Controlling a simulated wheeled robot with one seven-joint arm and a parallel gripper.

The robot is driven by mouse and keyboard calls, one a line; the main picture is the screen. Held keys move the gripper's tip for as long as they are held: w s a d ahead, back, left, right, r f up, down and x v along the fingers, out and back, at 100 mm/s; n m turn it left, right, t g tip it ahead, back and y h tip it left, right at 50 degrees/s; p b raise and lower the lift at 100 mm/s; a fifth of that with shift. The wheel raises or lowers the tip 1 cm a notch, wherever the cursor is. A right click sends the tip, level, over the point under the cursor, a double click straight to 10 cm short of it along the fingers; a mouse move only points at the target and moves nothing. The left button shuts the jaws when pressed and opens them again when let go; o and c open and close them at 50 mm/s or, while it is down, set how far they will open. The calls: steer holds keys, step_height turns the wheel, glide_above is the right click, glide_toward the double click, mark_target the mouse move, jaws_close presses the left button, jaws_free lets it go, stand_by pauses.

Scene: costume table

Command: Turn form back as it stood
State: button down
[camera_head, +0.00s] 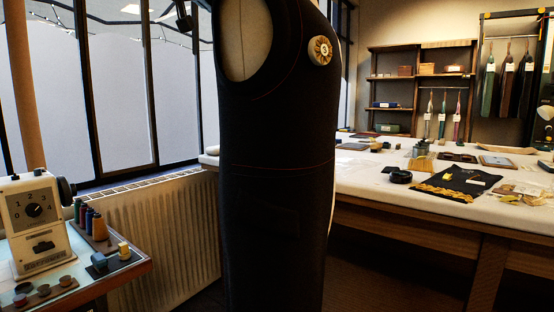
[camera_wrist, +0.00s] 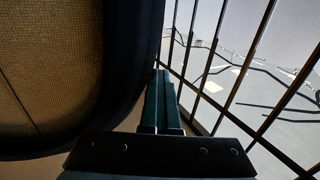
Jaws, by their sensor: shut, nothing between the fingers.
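The dress form (camera_head: 280,130) stands upright in the middle of the head view, dark with thin reddish seam lines. A tan armhole plate (camera_head: 247,38) faces me at its upper left, and a round gold-and-white badge (camera_head: 320,50) sits at its upper right. Its top and foot are out of frame. In the wrist view the form's dark edge (camera_wrist: 128,70) and a tan woven surface (camera_wrist: 50,75) fill the left. My gripper (camera_wrist: 163,75) is shut and empty, its green fingers close beside that edge; I cannot tell whether they touch.
A long white-topped table (camera_head: 420,205) with several small items stands behind at right. A sewing side table (camera_head: 75,285) with a white dial machine (camera_head: 35,220) and thread spools is at left. A radiator (camera_head: 170,235) runs below the windows. Shelves (camera_head: 420,85) stand at the back.

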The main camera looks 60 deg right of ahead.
steer(key=shift+s+d+f+b, duration=0.2)
steer(key=shift+f+b, duration=0.3)
steer(key=shift+b, duration=0.75)
steer(key=shift+s+a+t+b, duration=0.1)
steer(key=shift+s+t+b, duration=0.15)
steer(key=shift+b, duration=0.4)
steer(key=b, duration=0.3)
steer(key=shift+s+a+n+y+b, duration=0.25)
steer(key=shift+s+n+y+b, duration=0.05)
steer(key=shift+s+b, duration=0.05)
steer(key=shift+s+a+r+b, duration=0.15)
steer(key=shift+b, duration=0.35)
steer(key=shift+r+t, duration=0.1)
steer(key=shift+t, duration=0.25)
